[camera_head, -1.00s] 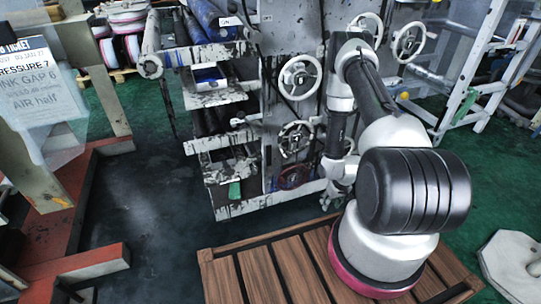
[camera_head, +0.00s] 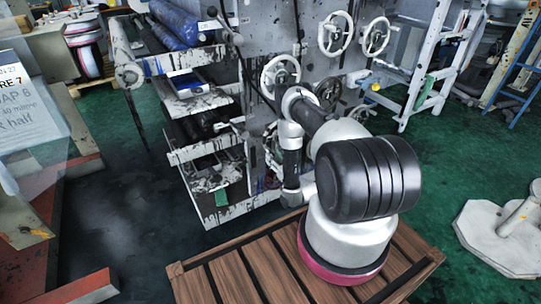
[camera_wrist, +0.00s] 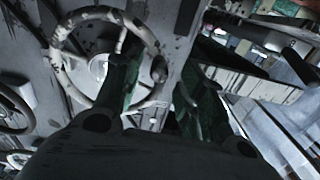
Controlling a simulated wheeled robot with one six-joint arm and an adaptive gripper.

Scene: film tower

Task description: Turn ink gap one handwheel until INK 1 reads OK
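Several spoked handwheels are on the grey press panel. A pale one (camera_head: 281,75) is left of my arm, with two higher up (camera_head: 334,34) (camera_head: 376,35). I cannot tell which is ink gap one. In the wrist view, a worn pale handwheel (camera_wrist: 105,60) is close in front, with a dark knob (camera_wrist: 158,68) on its right rim. My gripper (camera_wrist: 160,75) is open, its dark fingers apart on either side of that knob. Contact is unclear. My gripper is hard to make out in the head view. No INK 1 reading is visible.
A worn rack with shelves (camera_head: 205,105) stands left of the panel. A wooden pallet (camera_head: 250,270) lies by my base. A white ladder-like frame (camera_head: 430,65) and a pale floor base (camera_head: 500,235) are to the right. Green floor between them is open.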

